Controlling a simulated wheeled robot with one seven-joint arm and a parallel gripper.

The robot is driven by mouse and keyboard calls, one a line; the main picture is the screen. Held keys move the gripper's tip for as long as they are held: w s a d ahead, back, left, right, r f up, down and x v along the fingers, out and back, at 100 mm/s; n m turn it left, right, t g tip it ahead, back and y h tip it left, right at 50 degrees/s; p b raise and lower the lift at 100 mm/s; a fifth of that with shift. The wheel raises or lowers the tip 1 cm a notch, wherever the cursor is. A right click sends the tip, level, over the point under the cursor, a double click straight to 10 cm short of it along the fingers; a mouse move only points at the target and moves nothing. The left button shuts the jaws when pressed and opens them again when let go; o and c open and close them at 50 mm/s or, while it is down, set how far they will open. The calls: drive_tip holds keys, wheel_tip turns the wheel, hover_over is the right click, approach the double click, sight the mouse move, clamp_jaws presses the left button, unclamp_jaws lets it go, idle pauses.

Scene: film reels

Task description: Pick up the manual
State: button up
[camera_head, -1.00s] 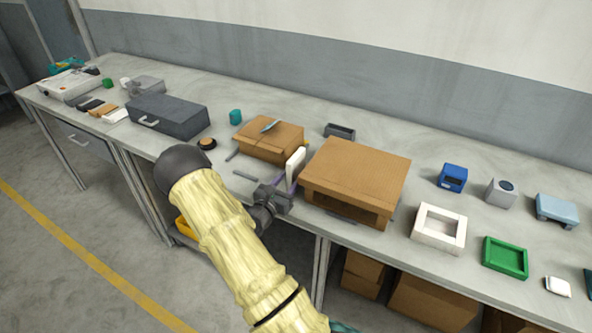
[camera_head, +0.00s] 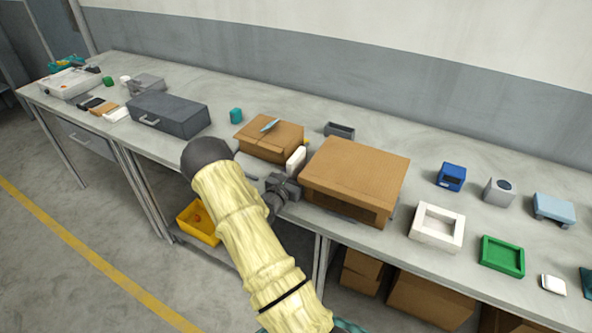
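My gripper (camera_head: 288,186) is at the front edge of the bench, just left of the large brown cardboard box (camera_head: 355,165). Its fingers are mostly hidden, so I cannot tell whether they are open or shut. A thin white upright slab (camera_head: 296,158), perhaps the manual, stands right beyond the gripper, between the large box and a smaller brown box (camera_head: 268,145). Its lower part is hidden by the gripper, and I cannot tell whether the two touch. No other thing is clearly readable as a manual.
A dark grey case (camera_head: 168,117) and a teal cup (camera_head: 236,116) stand to the left. A dark open tray (camera_head: 340,131) is behind the boxes. A white frame (camera_head: 437,226) and a green tray (camera_head: 503,256) lie to the right. A yellow bin (camera_head: 199,222) is below the bench.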

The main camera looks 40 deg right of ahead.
idle(0.3)
clamp_jaws()
drive_tip(key=shift+r, duration=0.1)
drive_tip(key=shift+r, duration=0.6)
drive_tip(key=b+v, duration=0.3)
drive_tip(key=v, duration=1.5)
